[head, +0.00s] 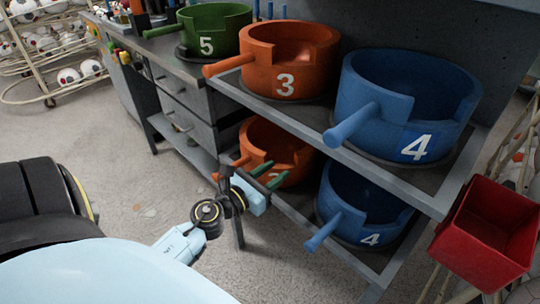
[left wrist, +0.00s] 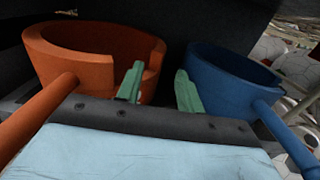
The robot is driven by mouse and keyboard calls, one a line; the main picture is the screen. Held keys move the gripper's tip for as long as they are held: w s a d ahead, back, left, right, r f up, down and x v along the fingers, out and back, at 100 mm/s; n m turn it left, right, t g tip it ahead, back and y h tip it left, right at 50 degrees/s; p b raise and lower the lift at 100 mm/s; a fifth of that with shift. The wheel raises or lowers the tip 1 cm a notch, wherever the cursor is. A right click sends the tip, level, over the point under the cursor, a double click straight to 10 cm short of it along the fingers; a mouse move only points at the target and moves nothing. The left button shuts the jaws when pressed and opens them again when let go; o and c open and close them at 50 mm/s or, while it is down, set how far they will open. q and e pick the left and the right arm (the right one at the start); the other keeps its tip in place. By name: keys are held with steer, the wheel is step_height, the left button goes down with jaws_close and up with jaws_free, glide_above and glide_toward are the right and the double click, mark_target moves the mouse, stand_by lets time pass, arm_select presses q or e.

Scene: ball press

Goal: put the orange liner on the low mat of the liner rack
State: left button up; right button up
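An orange liner numbered 3 (head: 268,138) stands upright on the rack's low shelf, its handle pointing left. Its underside and most of any mat below it are hidden. A second orange liner (head: 260,72), also numbered 3, stands on the top shelf. My left gripper (head: 270,175) is open and empty in front of the low orange liner, its green fingers overlapping the liner's front in the picture. In the left wrist view, the open fingers (left wrist: 158,88) are apart, between the orange liner (left wrist: 62,82) and a blue one. I cannot tell whether they touch the liner. My right gripper is not in view.
A blue liner numbered 4 (head: 345,205) stands right of the low orange one; another blue liner (head: 385,105) is above. A green liner (head: 208,40) is at top left. A red bin (head: 478,252) is at right. Open floor (head: 100,140) lies left of the rack.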

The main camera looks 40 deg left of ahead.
arm_select(q)
steer(key=s+a+f+n+g+y, duration=0.1)
steer(key=s+f+n+g+y, duration=0.25)
steer(key=n, duration=0.85)
steer(key=s+f+n+g+y, duration=0.2)
steer(key=s+n+g+y, duration=0.15)
steer(key=n, duration=0.85)
steer(key=s+d+f+n+g+h, duration=0.5)
steer(key=s+d+f+n+g, duration=0.2)
steer(key=s+d+n, duration=0.3)
steer(key=s+d+f, duration=0.1)
steer(key=s+d, duration=0.1)
steer(key=d, duration=0.1)
steer(key=shift+s+n+g+h, duration=0.15)
steer(key=shift+n+g+h, duration=0.25)
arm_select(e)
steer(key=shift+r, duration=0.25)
arm_select(q)
steer(key=shift+a, duration=0.1)
